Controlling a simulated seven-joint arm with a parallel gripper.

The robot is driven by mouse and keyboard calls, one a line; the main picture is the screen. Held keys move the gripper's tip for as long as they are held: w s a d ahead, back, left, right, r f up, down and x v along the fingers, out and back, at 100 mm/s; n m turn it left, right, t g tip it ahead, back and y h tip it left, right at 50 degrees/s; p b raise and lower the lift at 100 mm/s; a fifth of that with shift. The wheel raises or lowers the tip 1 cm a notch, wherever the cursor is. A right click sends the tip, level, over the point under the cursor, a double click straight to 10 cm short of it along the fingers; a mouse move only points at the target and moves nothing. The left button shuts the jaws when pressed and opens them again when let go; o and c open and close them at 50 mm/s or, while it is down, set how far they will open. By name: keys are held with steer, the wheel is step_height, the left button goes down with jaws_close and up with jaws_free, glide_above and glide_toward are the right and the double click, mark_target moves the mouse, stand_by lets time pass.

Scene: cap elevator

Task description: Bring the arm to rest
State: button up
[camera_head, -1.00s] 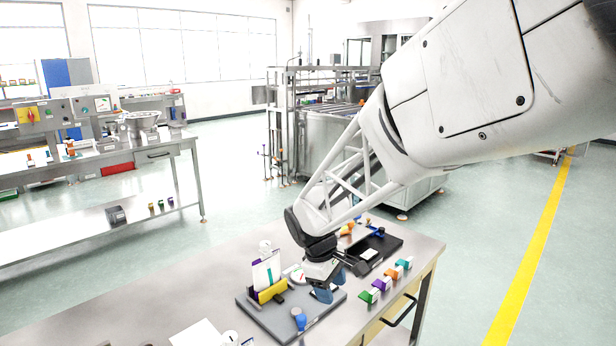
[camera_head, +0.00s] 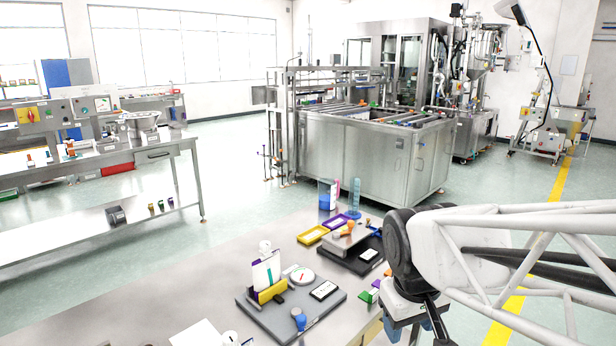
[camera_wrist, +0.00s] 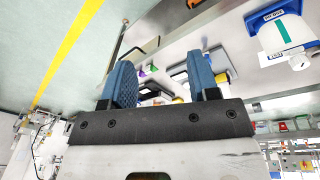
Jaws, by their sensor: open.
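My gripper (camera_head: 408,322) is at the lower right in the head view, beside the right end of the steel bench (camera_head: 205,290). In the wrist view my gripper (camera_wrist: 160,85) shows two blue fingers well apart, with nothing held between them. My arm comes in from the right edge of the head view, and its dark wrist joint stands above the gripper.
A grey board (camera_head: 290,308) with a yellow holder (camera_head: 270,291) and a blue-knobbed part (camera_head: 299,318) lies on the bench. Behind it are a black tray (camera_head: 358,256), a yellow bin (camera_head: 312,235) and a blue cylinder (camera_head: 355,195). Open floor lies beyond the bench.

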steer(key=s+d+m+t, duration=0.1)
steer(key=s+d+m, duration=0.1)
steer(key=s, duration=0.5)
steer(key=shift+s+m+y, duration=0.4)
steer(key=shift+m, duration=0.2)
stand_by(2.5)
steer(key=shift+o, duration=0.4)
steer(key=w+a+r, duration=0.2)
steer(key=w+a, duration=0.2)
steer(key=w, duration=0.5)
steer(key=w+a+r+g, duration=0.1)
steer(key=w+a+r, duration=0.15)
steer(key=w, duration=0.65)
steer(key=w+a+r, duration=0.1)
steer(key=w+a, duration=0.4)
steer(key=w, duration=0.5)
steer(key=shift+m+g, duration=0.8)
steer(key=w+a+f, duration=0.3)
steer(key=w+a, duration=0.3)
steer(key=w, duration=0.1)
steer(key=w+a+f, duration=0.3)
steer(key=w+a, duration=0.4)
steer(key=w+a+f, duration=0.3)
steer(key=w+a, duration=0.3)
steer(key=w, duration=0.1)
steer(key=shift+w+a, duration=0.15)
steer(key=shift+w, duration=0.25)
steer(key=shift+w+a+f, duration=0.25)
steer(key=shift+w+a, duration=0.05)
steer(key=shift+a, duration=0.05)
